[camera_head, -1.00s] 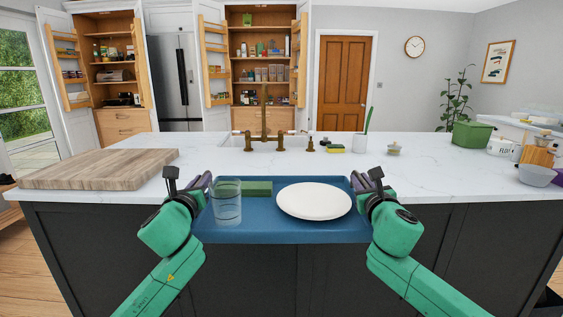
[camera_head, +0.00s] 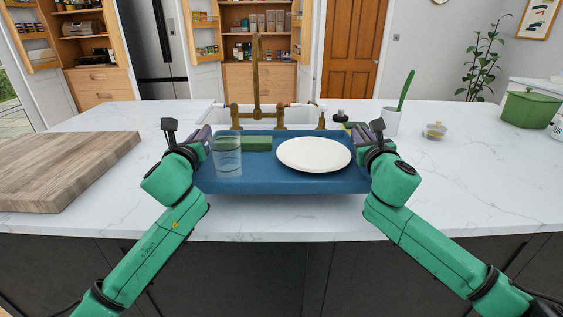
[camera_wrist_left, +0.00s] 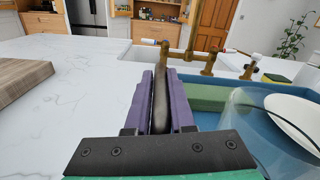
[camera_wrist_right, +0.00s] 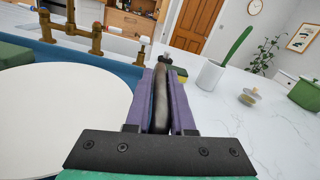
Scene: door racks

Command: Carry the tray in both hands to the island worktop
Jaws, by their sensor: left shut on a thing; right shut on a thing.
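The blue tray (camera_head: 290,184) is held level between my two grippers, over the front part of the island worktop (camera_head: 310,219). Whether it touches the worktop is hard to tell. On it stand a clear glass (camera_head: 227,158) at the left, a green block (camera_head: 257,144) at the back and a white plate (camera_head: 314,154) at the right. My left gripper (camera_head: 197,137) is shut on the tray's left handle (camera_wrist_left: 160,100). My right gripper (camera_head: 374,132) is shut on its right handle (camera_wrist_right: 161,98). The glass is upright.
Behind the tray are the sink (camera_head: 215,115) and brass tap (camera_head: 257,85). A wooden board (camera_head: 60,170) lies to the left. A white pot with a green brush (camera_head: 391,120) and a small lidded jar (camera_head: 435,131) stand right. The worktop's right side is mostly clear.

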